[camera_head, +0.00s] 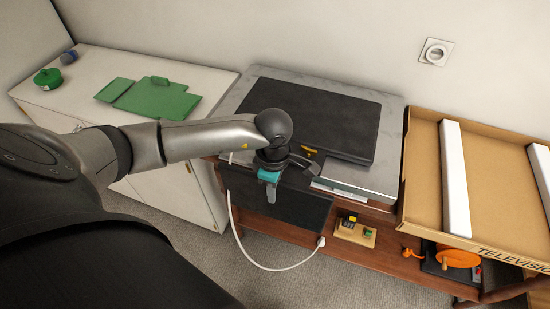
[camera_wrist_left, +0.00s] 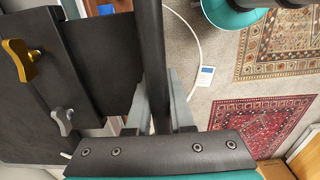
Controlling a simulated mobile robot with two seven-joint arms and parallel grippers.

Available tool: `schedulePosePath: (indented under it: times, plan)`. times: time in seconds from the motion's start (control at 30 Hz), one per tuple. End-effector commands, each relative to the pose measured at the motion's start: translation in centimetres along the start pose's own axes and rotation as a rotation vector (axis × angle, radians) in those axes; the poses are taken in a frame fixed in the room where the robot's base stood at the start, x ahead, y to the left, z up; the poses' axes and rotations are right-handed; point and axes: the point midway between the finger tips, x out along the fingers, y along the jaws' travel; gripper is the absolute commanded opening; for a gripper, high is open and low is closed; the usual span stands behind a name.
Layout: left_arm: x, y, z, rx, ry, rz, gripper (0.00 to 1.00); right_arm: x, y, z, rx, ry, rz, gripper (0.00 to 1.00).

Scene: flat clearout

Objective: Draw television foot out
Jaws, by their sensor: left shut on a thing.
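The television (camera_head: 325,115) is a flat black slab lying on the marble top of the cabinet. The television foot (camera_head: 300,210) is a dark plate standing upright past the cabinet's front edge, with a neck (camera_wrist_left: 108,50) toward the television. My left gripper (camera_head: 270,188) is shut on the plate, which shows edge-on between the fingers in the left wrist view (camera_wrist_left: 158,88). A yellow wing screw (camera_wrist_left: 20,60) and a grey one (camera_wrist_left: 62,120) sit at the television side. Whether the neck is still in its socket is unclear. My right gripper is not in view.
An open television carton (camera_head: 420,165) with white foam bars stands at right. A white cable (camera_head: 240,250) hangs below the foot. A small wooden block with items (camera_head: 355,233) and an orange reel (camera_head: 458,257) sit on the lower shelf. Green parts (camera_head: 155,98) lie on the white cabinet.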

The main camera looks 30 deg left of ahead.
Motion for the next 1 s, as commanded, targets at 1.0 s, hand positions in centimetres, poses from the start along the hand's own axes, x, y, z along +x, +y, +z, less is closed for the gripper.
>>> schedulePosePath:
  times: [1.0]
  plan:
    - [0.0,-2.0,0.0,0.001,-0.001,-0.008,0.0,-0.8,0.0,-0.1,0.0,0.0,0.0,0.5]
